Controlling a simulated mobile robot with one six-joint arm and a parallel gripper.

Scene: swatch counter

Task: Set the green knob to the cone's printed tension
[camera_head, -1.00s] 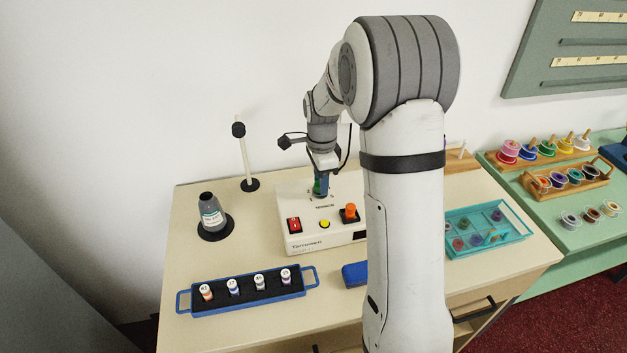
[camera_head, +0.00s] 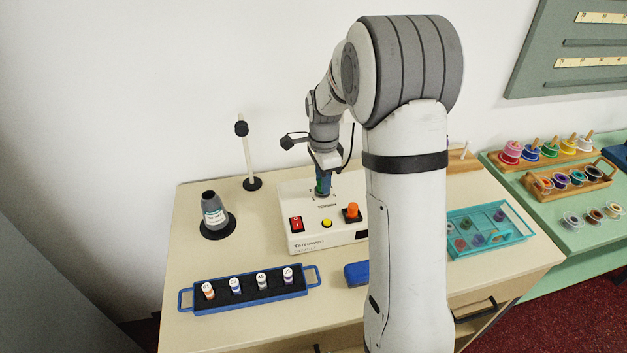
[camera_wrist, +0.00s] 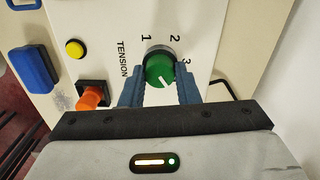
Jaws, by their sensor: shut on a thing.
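The green knob (camera_wrist: 158,69) sits on the white machine panel beside the word TENSION and the numerals 1, 2 and 3. Its white mark points to the lower right in the wrist view, on the side away from 1 and 2 and below the 3. My gripper (camera_wrist: 160,78) is shut on the knob, with one blue finger on either side. In the head view my gripper (camera_head: 323,186) reaches down to the machine (camera_head: 300,243) and mostly hides the knob. A grey cone (camera_head: 212,211) stands upright on a black disc at left; its label print is too small to read.
The machine also carries a red switch (camera_head: 296,224), a yellow button (camera_head: 327,224) and an orange knob (camera_head: 352,210). A blue tray (camera_head: 250,296) of labelled spools lies in front. A blue block (camera_head: 356,273) and a teal tray (camera_head: 487,246) lie to the right.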

